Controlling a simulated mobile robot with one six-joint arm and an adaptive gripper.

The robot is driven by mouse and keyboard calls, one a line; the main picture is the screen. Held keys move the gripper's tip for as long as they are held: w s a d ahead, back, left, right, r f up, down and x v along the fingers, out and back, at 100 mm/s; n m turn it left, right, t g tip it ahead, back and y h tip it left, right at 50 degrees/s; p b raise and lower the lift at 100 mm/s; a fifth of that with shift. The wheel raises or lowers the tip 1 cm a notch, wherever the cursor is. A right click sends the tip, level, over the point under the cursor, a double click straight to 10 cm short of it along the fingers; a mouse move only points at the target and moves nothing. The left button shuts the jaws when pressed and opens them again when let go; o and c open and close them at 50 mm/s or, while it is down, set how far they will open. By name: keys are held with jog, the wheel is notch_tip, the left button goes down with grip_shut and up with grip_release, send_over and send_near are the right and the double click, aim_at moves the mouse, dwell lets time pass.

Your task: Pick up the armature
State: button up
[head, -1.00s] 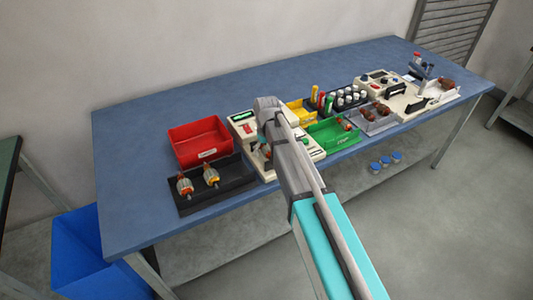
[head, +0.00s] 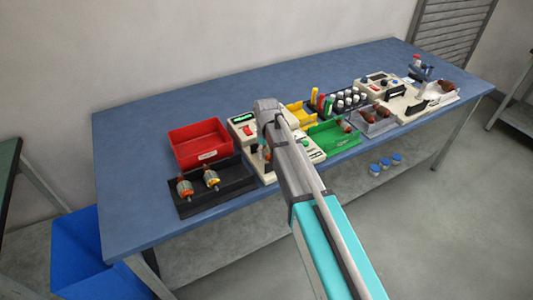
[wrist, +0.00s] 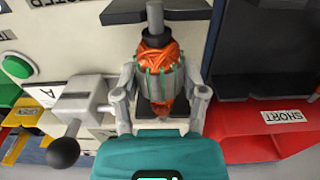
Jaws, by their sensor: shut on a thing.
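The armature (wrist: 160,70), with orange windings, green strips and a dark collar on a grey shaft, sits between the two fingers of my gripper (wrist: 160,85) in the wrist view. The fingers are shut on its sides. In the head view my gripper (head: 263,143) is over the front of the cream tester (head: 242,128), and my arm hides much of both. I cannot tell whether the armature still touches the tester. Two other armatures, one on the left (head: 185,188) and one on the right (head: 211,179), lie in the black tray (head: 232,190).
A red bin (head: 199,146) stands behind the black tray; its SHORT label (wrist: 283,116) shows in the wrist view. A lever with a black knob (wrist: 63,152) stands close to my gripper. Green (head: 322,140) and yellow (head: 296,112) bins lie right. The table's left end is clear.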

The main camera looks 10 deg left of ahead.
aim_at(266, 149)
jog(key=shift+r, duration=0.2)
grip_shut()
notch_tip(266, 149, up, 3)
jog(key=p, duration=0.3)
jog(key=s+d+r+p, duration=0.2)
jog(key=s+r+p, duration=0.2)
jog(key=s+p, duration=0.1)
jog(key=s+d+r+p, duration=0.2)
jog(key=s+r+p, duration=0.3)
jog(key=s, duration=0.3)
jog(key=shift+s+d+r, duration=0.15)
jog(key=shift+d+r, duration=0.15)
jog(key=shift+d, duration=0.1)
dwell(1.4)
